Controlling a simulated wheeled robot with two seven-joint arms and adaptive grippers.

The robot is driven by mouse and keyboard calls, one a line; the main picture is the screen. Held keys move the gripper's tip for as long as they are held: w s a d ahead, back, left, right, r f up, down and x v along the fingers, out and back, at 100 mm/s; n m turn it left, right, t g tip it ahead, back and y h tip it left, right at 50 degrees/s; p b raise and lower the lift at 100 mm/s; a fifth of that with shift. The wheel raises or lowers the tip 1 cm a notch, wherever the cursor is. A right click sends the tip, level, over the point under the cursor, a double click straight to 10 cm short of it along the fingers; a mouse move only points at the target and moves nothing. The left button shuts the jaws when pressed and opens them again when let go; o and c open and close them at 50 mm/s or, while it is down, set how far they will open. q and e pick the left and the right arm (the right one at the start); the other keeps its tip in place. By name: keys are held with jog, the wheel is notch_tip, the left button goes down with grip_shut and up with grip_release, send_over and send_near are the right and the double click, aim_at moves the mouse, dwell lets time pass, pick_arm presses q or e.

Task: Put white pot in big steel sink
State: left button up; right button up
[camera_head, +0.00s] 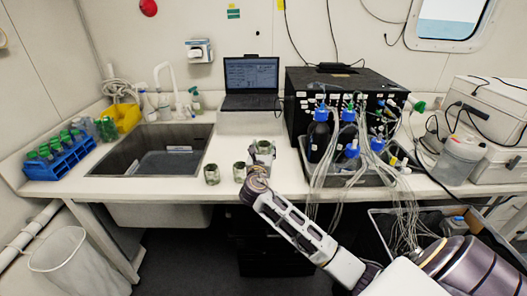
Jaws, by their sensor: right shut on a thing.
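My right gripper (262,158) is over the bench right of the sink, at the end of an arm from the lower right. It is shut on a small pale pot, mostly hidden by the fingers. Two similar small pots with dark greenish tops, one pot (212,174) by the sink's right edge and another pot (239,172) just left of my gripper, stand on the bench. I cannot tell their exact colours. The big steel sink (198,158) is set into the bench at left, with a grey container inside. My left gripper is not in view.
A laptop (251,78) stands behind, beside a black box (345,88). A tray of blue-capped bottles (319,137) and tubing is to the right. A tap (165,76) and bottles stand behind the sink; a blue tube rack (60,160) is at its left.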

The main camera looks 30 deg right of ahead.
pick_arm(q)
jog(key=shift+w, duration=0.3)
